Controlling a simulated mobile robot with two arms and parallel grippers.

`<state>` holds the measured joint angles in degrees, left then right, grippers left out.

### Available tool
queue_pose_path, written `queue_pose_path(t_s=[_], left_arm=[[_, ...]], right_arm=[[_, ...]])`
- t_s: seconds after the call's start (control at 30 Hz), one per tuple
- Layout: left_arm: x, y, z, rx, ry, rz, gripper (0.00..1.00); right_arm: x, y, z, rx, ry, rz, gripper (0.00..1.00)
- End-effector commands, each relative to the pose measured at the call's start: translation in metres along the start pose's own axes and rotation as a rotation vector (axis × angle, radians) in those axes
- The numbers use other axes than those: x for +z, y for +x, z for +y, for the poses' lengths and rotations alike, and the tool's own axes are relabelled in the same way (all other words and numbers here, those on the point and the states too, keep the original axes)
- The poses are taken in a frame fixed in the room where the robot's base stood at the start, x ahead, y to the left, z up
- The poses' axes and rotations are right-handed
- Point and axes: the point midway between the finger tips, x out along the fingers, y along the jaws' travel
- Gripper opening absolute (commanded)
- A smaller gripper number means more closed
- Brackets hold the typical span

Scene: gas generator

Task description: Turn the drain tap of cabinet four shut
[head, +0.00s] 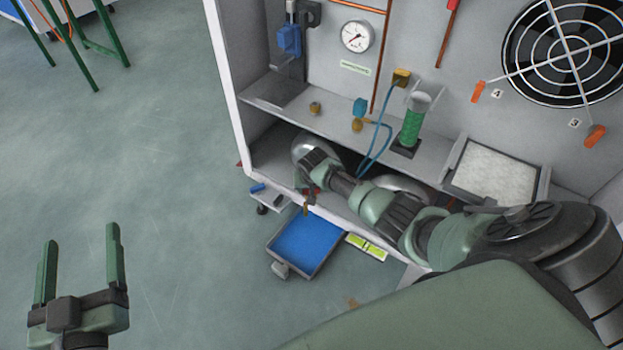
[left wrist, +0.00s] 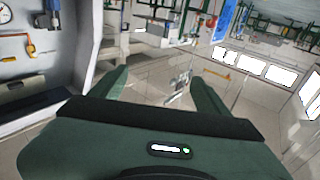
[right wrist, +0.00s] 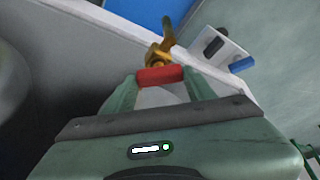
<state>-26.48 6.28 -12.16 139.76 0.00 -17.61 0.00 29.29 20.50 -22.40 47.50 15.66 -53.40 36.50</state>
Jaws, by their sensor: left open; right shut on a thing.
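The drain tap is a brass tap (right wrist: 158,52) with a red handle (right wrist: 160,76), low at the cabinet's front edge. The brass spout also shows in the head view (head: 306,208). My right gripper (right wrist: 160,84) is shut on the red handle, one finger at each end of it. In the head view the right gripper (head: 310,188) reaches down to the cabinet's bottom edge and hides most of the tap. My left gripper (head: 81,237) is open and empty over the floor at the lower left; its fingers also show in the left wrist view (left wrist: 160,85).
The open cabinet (head: 232,110) holds a gauge (head: 357,36), a green cylinder (head: 411,128), a blue hose and a filter panel (head: 495,172). A blue-floored tray (head: 323,262) stands below the tap, beside a small bracket (head: 270,200).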

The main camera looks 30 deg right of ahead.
Motion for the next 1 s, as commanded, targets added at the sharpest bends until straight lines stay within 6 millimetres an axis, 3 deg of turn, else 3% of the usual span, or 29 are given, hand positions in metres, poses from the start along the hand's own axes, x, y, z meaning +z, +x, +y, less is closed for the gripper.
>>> queue_pose_path(t_s=[0.2,0.33,0.7,1.0], left_arm=[[0.035,-0.007,-0.005,-0.011,0.004,-0.190,0.76],[0.036,-0.007,-0.005,-0.011,0.004,-0.189,0.76],[-0.010,0.001,0.002,0.004,-0.001,0.067,0.76],[-0.040,-0.002,0.005,0.012,-0.006,0.219,0.76]], right_arm=[[0.001,-0.001,-0.004,0.072,0.179,-0.004,0.14],[0.000,0.001,-0.004,0.117,0.289,-0.003,0.14],[0.000,0.002,-0.005,0.220,0.535,-0.002,0.14],[-0.001,0.001,-0.004,0.259,0.628,0.000,0.14]])
